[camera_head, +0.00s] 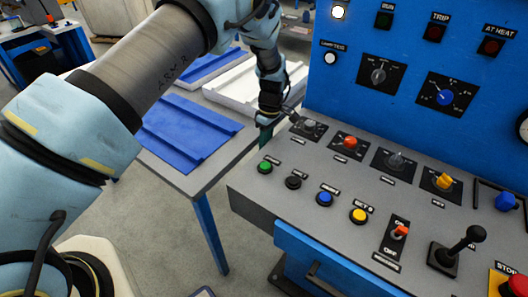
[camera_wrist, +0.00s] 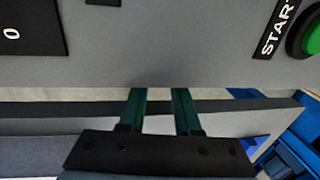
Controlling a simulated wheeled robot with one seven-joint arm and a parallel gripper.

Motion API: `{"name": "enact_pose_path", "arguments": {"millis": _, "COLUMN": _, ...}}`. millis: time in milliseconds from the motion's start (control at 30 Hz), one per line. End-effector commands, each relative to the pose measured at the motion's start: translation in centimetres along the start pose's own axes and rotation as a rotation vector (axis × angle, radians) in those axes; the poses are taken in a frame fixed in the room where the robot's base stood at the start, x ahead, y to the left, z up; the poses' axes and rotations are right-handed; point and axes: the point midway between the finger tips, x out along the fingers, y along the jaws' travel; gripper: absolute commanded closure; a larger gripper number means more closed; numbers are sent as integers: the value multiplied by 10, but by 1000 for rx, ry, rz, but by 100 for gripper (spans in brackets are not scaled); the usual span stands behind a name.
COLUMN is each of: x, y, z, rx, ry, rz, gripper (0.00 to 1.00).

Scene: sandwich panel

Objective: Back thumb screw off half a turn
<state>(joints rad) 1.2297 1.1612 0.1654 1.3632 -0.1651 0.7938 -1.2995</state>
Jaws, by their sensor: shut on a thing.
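My gripper (camera_head: 266,132) is at the left end of the grey sloping console (camera_head: 240,200) in the head view. In the wrist view its two green fingers (camera_wrist: 160,100) stand a little apart and run up to the console's edge (camera_wrist: 90,85), where their tips are lost to sight. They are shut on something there. No thumb screw shows in either view; what is between the tips is hidden at the edge.
A green START button (camera_head: 265,167) and a grey knob (camera_head: 310,124) are on the console close by. More knobs, buttons and a black lever (camera_head: 470,238) are to the right. A blue upright panel (camera_head: 410,45) stands behind. A table with blue pieces (camera_head: 180,140) is left.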

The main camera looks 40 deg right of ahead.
Motion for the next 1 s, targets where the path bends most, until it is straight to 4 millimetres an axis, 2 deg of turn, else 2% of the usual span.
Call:
{"name": "enact_pose_path", "arguments": {"millis": 33, "x": 6, "y": 5, "z": 0, "rx": 1, "ry": 3, "rz": -32, "gripper": 100}}
{"name": "enact_pose_path", "arguments": {"millis": 500, "x": 4, "y": 8, "z": -1, "rx": 1, "ry": 6, "rz": -279, "gripper": 100}}
{"name": "enact_pose_path", "arguments": {"millis": 1000, "x": 1, "y": 8, "z": -1, "rx": 1, "ry": 7, "rz": -317, "gripper": 100}}
